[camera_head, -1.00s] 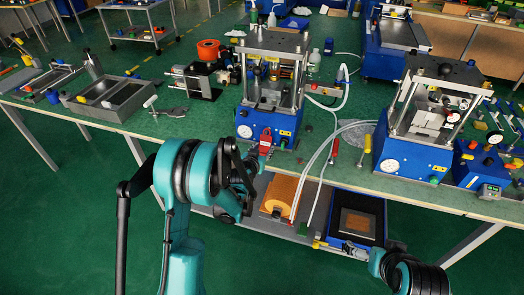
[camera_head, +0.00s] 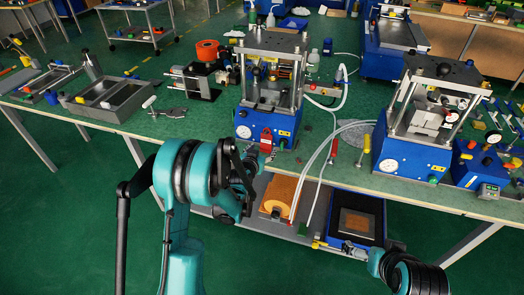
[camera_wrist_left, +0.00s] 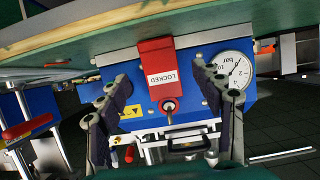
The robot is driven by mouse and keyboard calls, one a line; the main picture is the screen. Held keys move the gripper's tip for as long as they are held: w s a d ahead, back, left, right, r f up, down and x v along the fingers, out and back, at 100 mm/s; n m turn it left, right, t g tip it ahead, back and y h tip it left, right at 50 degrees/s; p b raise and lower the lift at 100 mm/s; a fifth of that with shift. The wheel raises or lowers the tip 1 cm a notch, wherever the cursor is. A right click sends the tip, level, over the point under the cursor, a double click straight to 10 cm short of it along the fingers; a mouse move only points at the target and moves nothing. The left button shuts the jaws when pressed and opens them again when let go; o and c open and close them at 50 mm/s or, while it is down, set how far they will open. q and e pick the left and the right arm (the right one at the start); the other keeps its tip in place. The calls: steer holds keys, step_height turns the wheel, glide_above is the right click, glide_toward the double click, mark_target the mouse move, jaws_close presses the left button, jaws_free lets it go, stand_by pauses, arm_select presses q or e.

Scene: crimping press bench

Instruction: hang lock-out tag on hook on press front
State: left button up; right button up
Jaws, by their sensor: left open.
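The red lock-out tag (camera_head: 265,141) is upright against the blue front of the middle press (camera_head: 248,129). In the left wrist view, which is upside down, the tag (camera_wrist_left: 156,72) reads LOCKED, and a metal hook (camera_wrist_left: 170,104) shows at its end and appears to pass through it. My left gripper (camera_head: 262,158) is just in front of the tag. In the left wrist view its fingers (camera_wrist_left: 160,108) are spread on either side of the tag, apart from it. My right gripper (camera_head: 340,248) is low at the bottom right, too small to read.
A white gauge (camera_wrist_left: 232,72) is beside the tag on the press front. A red-handled tool (camera_head: 334,149) and a yellow-handled one (camera_head: 367,142) stand near the bench edge (camera_head: 430,198). A second press (camera_head: 410,160) stands to the right.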

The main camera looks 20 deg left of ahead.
arm_select(q)
steer(key=s+d+r+g, duration=0.1)
steer(key=s+r+g, duration=0.1)
steer(key=s, duration=1)
steer(key=s+d+r+g, duration=0.1)
steer(key=s+r, duration=0.4)
steer(key=s, duration=0.7)
steer(key=s+d+r+g, duration=0.1)
steer(key=s+r+g, duration=0.2)
steer(key=s, duration=0.9)
steer(key=shift+s+r+g, duration=0.15)
steer(key=shift+s+g, duration=0.15)
steer(key=shift+g, duration=0.1)
stand_by(0.3)
